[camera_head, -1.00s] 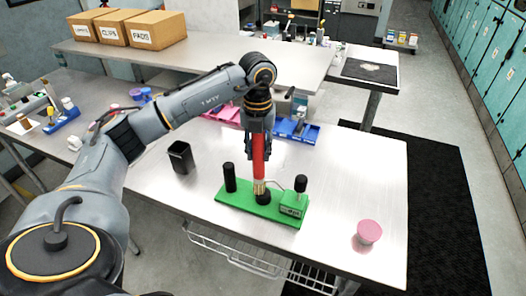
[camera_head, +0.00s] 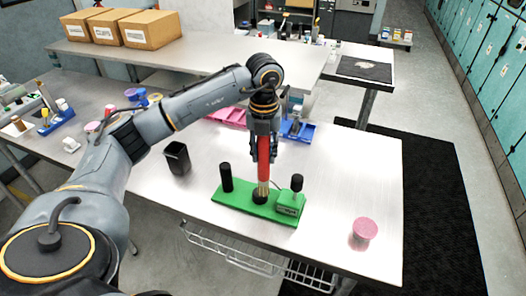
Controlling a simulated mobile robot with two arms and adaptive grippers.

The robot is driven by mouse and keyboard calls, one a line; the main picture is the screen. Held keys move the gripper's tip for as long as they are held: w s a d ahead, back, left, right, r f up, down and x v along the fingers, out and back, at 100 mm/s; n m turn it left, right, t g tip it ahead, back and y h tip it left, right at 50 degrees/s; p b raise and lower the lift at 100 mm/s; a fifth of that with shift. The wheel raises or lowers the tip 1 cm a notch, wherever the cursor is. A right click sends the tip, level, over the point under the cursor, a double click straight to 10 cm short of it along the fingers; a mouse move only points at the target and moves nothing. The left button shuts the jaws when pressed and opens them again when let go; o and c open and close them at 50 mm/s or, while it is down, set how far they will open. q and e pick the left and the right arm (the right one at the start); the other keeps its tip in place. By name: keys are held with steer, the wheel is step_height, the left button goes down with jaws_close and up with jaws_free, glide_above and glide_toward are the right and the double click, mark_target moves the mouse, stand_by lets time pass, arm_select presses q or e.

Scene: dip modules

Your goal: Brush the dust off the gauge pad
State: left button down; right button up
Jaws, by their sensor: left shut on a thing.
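My left gripper (camera_head: 264,135) points straight down above the green gauge base and is shut on a brush with a red handle (camera_head: 263,152). The brush is upright and its pale bristles (camera_head: 263,187) reach down to a round black pad (camera_head: 260,198) in the middle of the green base (camera_head: 238,198). I cannot tell whether the bristles press on the pad. A black post (camera_head: 226,176) stands at the base's left end. Dust is too small to make out. My right gripper is not in view.
A black square cup (camera_head: 177,158) stands left of the base. A pink round-topped item (camera_head: 364,229) is at the front right. Pink (camera_head: 228,116) and blue (camera_head: 298,130) trays lie behind the arm.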

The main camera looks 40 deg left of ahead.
arm_select(q)
steer(key=shift+r+p, duration=2.2)
steer(key=shift+r, duration=1.3)
steer(key=shift+f, duration=0.1)
